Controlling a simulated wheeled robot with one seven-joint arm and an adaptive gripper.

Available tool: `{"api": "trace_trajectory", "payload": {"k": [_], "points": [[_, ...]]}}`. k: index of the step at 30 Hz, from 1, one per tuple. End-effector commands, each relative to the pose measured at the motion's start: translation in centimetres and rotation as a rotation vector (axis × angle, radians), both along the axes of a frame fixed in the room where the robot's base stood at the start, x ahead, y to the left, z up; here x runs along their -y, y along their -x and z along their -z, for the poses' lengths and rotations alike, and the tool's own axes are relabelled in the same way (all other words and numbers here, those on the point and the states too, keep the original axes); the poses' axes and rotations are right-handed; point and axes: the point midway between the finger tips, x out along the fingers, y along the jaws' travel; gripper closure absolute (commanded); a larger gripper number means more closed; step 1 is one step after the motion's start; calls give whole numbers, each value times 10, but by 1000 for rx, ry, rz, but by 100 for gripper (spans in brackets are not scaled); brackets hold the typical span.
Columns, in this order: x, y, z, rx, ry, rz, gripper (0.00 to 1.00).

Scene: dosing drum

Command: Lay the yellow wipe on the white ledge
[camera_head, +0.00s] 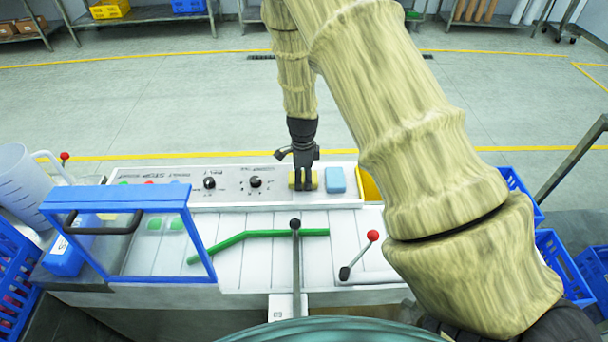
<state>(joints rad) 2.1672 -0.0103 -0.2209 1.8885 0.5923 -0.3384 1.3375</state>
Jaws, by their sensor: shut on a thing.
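The yellow wipe (314,180) is a small yellow piece between the fingers of my gripper (303,184), which is shut on it. Yellow shows on both sides of the dark fingers; the fingers hide its middle. The white ledge (270,204) runs along the back of the machine, around the panel with the knobs. My gripper points down at the right part of this ledge. I cannot tell whether the wipe touches the surface. A blue block (336,180) lies just right of the wipe.
Two black knobs (254,183) sit left of my gripper. A blue frame guard (192,232) stands front left, near a clear jug (22,182). A green bar (260,234), a black-knobbed lever (296,250) and a red-knobbed handle (373,237) are in front. Blue crates (562,266) stand right.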

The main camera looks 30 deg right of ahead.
Motion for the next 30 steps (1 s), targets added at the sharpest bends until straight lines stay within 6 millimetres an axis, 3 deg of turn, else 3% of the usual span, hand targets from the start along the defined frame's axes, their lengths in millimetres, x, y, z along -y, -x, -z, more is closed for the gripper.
{"api": "trace_trajectory", "payload": {"k": [8,9,12,13,23,30], "points": [[0,0,3,-1,0,0,61],[0,0,3,-1,0,0,45],[0,0,3,0,0,0,27],[0,0,3,0,0,0,26],[0,0,1,0,0,0,26],[0,0,-15,1,0,-1,26]]}}
